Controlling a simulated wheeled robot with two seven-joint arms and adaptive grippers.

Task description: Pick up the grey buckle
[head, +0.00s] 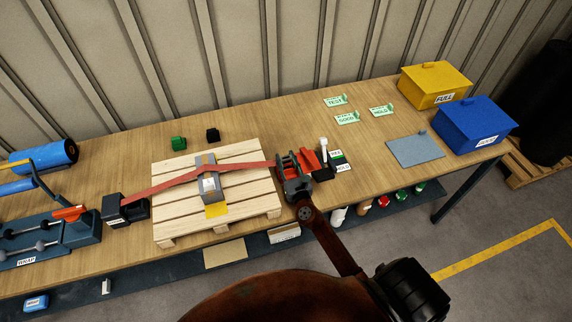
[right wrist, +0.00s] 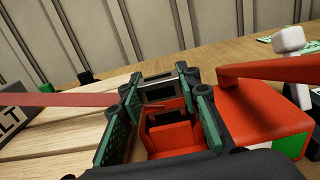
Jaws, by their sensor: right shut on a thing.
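The grey buckle (right wrist: 158,88) shows in the right wrist view as a small grey frame between green-padded fingers. My right gripper (head: 288,168) is shut on it, at the right end of the red belt (head: 240,168) above the pallet's right edge. The fingers also show in the right wrist view (right wrist: 162,98). In the head view the fingers mostly hide the buckle. The belt runs left over a grey box (head: 207,178) to a black block (head: 122,210). My left gripper is not in view.
A wooden pallet (head: 178,226) lies under the grey box. A red device (head: 309,160) stands just right of my right gripper. Yellow (head: 433,84) and blue (head: 478,122) boxes stand far right. Green and black blocks lie behind the pallet. The table between the red device and the grey plate is mostly clear.

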